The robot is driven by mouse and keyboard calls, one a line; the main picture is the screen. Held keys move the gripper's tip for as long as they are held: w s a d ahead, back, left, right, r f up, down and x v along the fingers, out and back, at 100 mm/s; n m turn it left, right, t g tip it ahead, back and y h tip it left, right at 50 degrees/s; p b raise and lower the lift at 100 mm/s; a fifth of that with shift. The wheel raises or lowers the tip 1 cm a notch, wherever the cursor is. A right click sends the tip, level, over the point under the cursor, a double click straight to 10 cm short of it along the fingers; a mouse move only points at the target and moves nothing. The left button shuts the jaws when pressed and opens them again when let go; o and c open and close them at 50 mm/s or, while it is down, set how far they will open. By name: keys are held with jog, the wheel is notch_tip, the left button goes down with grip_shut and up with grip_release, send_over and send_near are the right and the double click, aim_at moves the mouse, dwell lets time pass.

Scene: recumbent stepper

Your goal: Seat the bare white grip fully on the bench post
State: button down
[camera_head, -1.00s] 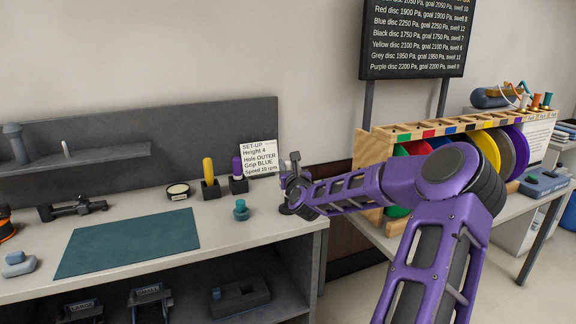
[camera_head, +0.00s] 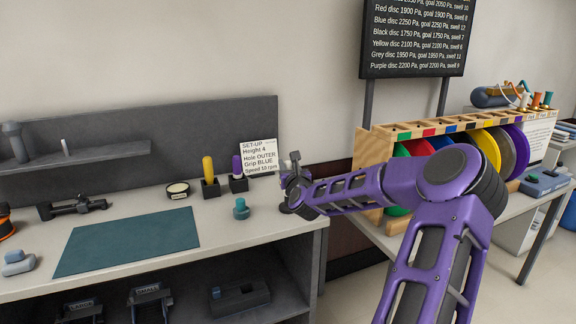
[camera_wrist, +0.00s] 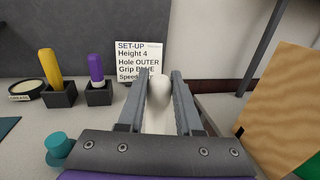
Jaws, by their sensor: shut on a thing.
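In the wrist view the white grip (camera_wrist: 158,92) is between the two grey fingers of my gripper (camera_wrist: 159,80), which is shut on it. Its rounded top shows at the fingertips; its lower end is hidden by my gripper.
A yellow grip (camera_head: 208,170) and a purple grip (camera_head: 237,167) stand in dark blocks left of my gripper. A teal knob (camera_head: 241,208) stands in front of them. The set-up card (camera_head: 258,157) leans behind. A wooden disc rack (camera_head: 372,150) stands right. The green mat (camera_head: 128,240) is clear.

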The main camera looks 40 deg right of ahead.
dwell(0.3)
jog(key=c, duration=0.5)
grip_release()
jog(key=shift+v, duration=3)
jog(key=shift+s+a, duration=0.1)
